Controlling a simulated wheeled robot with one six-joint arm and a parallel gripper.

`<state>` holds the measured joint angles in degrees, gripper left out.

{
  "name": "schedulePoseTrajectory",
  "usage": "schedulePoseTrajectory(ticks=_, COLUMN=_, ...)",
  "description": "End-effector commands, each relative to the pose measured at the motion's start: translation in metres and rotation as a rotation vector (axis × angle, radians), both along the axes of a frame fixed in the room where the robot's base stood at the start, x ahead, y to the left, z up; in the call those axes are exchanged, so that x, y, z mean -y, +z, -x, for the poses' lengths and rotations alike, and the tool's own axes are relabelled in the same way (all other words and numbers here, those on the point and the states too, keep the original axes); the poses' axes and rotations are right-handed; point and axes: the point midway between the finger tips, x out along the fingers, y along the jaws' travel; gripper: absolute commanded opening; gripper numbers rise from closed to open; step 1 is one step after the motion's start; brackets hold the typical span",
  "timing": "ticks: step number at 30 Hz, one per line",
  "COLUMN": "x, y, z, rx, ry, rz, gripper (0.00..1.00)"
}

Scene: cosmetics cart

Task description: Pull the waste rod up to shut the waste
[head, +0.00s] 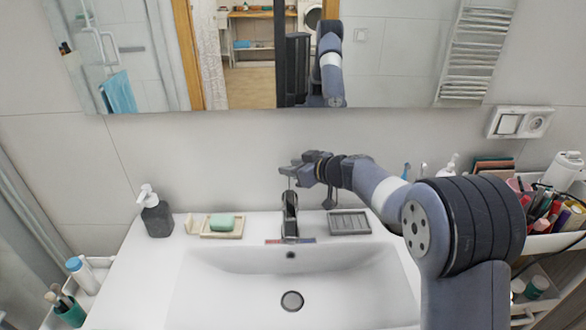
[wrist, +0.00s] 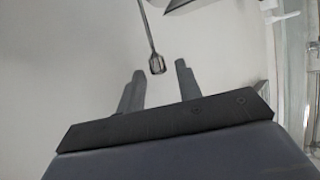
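The waste rod (wrist: 151,32) is a thin metal rod with a small knob (wrist: 157,65) at its end in the wrist view. The knob lies at the mouth of my gripper (wrist: 158,69), between the two spread fingertips, with a visible gap on each side. My gripper (head: 285,171) is open, held above and behind the tap (head: 290,216) in the head view. The rod is too small to make out clearly there. The round waste (head: 291,301) sits in the basin floor; whether it is open or shut is hard to tell.
The white basin (head: 215,285) is empty. A soap dish (head: 208,233) with green soap (head: 222,222) and a dark dispenser (head: 156,215) stand left of the tap. A grey ribbed tray (head: 349,222) lies right of it. A full cosmetics cart (head: 558,243) stands at the right.

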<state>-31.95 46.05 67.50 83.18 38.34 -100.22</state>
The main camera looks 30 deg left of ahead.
Motion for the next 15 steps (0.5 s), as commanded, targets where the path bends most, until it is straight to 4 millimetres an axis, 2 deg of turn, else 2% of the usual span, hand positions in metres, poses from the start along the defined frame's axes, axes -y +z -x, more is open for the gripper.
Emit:
schedulePoseTrajectory(ticks=10, x=0.002, y=-0.001, z=0.001, rx=-0.001, ry=0.0, rz=0.002, gripper=0.39)
schedulePoseTrajectory(ticks=15, x=0.016, y=0.004, z=0.004, rx=0.002, ry=-0.001, rz=0.0, gripper=0.39)
